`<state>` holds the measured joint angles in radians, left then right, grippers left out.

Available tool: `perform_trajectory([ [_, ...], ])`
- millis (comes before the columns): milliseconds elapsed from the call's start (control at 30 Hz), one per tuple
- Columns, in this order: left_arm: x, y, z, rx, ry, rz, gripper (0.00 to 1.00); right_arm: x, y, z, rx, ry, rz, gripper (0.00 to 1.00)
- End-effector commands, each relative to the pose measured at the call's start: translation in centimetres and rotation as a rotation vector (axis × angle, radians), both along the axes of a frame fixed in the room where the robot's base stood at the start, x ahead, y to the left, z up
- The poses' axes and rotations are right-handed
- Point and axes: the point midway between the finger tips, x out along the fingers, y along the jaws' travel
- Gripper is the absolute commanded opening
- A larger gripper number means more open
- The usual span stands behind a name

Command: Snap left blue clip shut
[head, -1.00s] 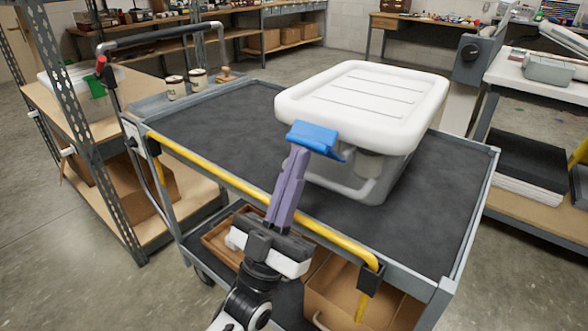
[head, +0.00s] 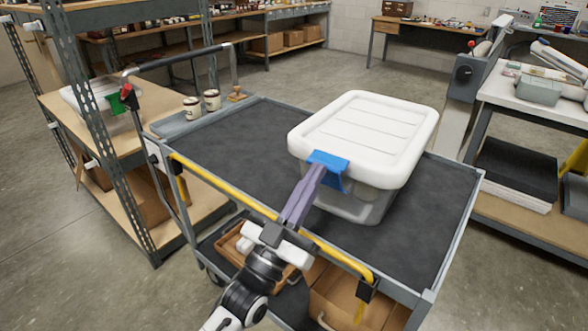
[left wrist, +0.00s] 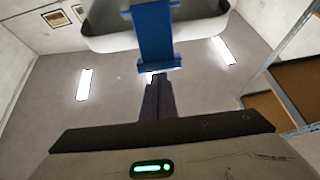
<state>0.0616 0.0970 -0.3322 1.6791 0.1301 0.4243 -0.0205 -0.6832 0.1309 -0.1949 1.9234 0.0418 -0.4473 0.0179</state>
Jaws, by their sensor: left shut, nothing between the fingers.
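A clear box (head: 352,207) with a white lid (head: 368,130) stands on the cart's dark top. The left blue clip (head: 329,159) is at the lid's near left edge and hangs down along the box's side; I cannot tell whether it is latched. In the left wrist view the clip (left wrist: 153,32) hangs from the lid's rim, its lower end just beyond my fingertips. My left gripper (head: 318,171) is shut and empty, its purple fingertips at the clip's outer face, touching or very close. My right gripper is out of view.
The cart (head: 220,145) has a yellow rail (head: 235,205) along its near edge, under my left arm. Two cups (head: 202,105) and a stamp (head: 236,94) stand at its far left end. The cart top left of the box is clear.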

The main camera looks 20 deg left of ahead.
Motion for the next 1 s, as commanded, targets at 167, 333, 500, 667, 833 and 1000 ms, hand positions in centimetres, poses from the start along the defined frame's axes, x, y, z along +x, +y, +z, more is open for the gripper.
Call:
perform_trajectory([
  [167, 1.3, -1.6, 1.2, -0.003, -0.006, -0.021, 0.00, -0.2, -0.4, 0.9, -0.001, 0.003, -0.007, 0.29],
  [333, 2.1, -2.0, 1.7, -0.003, -0.007, -0.024, 0.00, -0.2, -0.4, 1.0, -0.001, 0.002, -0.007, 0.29],
  [500, 2.6, -2.1, 2.1, -0.004, -0.007, -0.021, 0.00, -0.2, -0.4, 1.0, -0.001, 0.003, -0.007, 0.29],
  [667, 2.9, -2.2, 2.3, -0.004, -0.008, -0.021, 0.00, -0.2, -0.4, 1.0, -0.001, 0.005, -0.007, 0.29],
  [833, 3.0, -2.2, 2.3, -0.004, -0.007, -0.021, 0.00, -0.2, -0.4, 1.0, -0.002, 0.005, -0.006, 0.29],
  [1000, 3.0, -2.2, 2.3, -0.003, -0.008, -0.020, 0.00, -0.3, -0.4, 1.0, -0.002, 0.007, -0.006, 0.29],
])
